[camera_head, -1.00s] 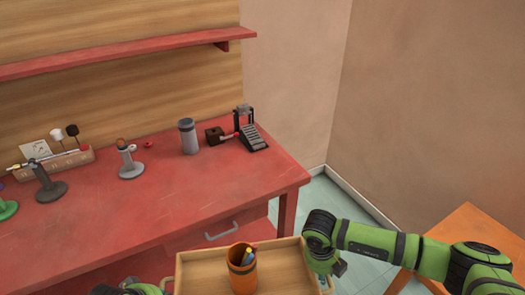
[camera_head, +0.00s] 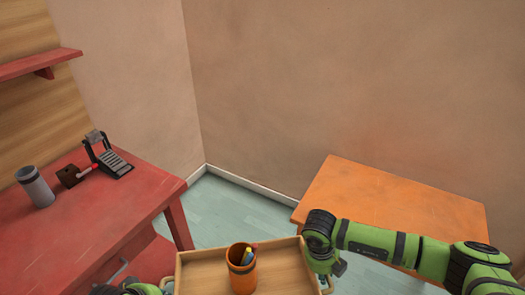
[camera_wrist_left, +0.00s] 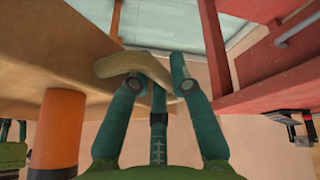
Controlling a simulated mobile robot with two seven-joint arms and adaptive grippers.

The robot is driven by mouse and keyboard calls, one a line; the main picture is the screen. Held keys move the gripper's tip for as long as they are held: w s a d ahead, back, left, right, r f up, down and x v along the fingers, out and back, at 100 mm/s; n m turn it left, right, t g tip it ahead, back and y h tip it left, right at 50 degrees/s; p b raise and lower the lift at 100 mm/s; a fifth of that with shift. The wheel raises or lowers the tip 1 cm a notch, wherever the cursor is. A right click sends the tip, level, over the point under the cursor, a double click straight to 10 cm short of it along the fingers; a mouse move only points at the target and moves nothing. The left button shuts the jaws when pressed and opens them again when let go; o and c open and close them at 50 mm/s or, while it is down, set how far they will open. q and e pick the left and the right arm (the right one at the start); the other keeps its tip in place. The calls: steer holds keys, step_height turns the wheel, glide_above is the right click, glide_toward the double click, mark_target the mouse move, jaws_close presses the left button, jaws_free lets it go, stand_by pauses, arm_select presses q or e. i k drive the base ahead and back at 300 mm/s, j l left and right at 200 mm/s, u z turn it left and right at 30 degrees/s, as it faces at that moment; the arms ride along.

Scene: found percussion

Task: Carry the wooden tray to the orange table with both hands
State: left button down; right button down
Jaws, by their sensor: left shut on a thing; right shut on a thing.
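The wooden tray (camera_head: 205,270) is held in front of me at the bottom of the head view. An orange cup (camera_head: 241,278) with pens stands in it. My right gripper (camera_head: 328,282) is shut on the tray's right side; its fingertips are partly hidden. My left gripper, partly cut off at the bottom of the head view, is shut on the tan curved tray handle (camera_wrist_left: 130,64) in the left wrist view (camera_wrist_left: 155,82). The orange table (camera_head: 400,205) stands ahead to the right, beyond the tray, its top bare where visible.
The red workbench (camera_head: 90,215) is on the left, with a grey cylinder (camera_head: 36,187), a brown block (camera_head: 69,177) and a black stepped device (camera_head: 112,162). Pale floor (camera_head: 225,212) lies between bench and orange table. Walls meet in a corner behind.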

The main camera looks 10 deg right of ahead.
mark_target(395, 212)
steer(key=z, duration=1.05)
steer(key=i+l+z, duration=0.15)
steer(key=i+z, duration=0.15)
steer(key=i, duration=0.3)
steer(key=i+l, duration=0.1)
steer(key=i, duration=0.6)
steer(key=i+l, duration=0.1)
steer(key=i, duration=0.6)
